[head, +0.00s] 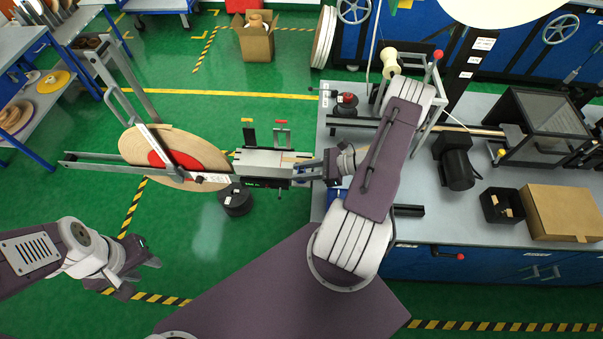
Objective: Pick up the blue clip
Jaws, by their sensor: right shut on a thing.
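My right gripper (308,169) is at the right end of the grey splice plate (262,160), with its fingers pointing left. It is shut on a small blue piece (301,169), which looks like the blue clip; the fingers hide most of it. I cannot tell whether the clip touches the plate. My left gripper (143,268) hangs over the green floor at the lower left, away from the plate. Its fingers look spread and nothing shows between them.
A large tan tape roll (205,152) with a red core sits on a metal frame left of the plate. Red and yellow levers rise behind the plate. A black round weight (236,201) is below it. The grey workbench (470,215) on the right carries a motor and a cardboard box (563,212).

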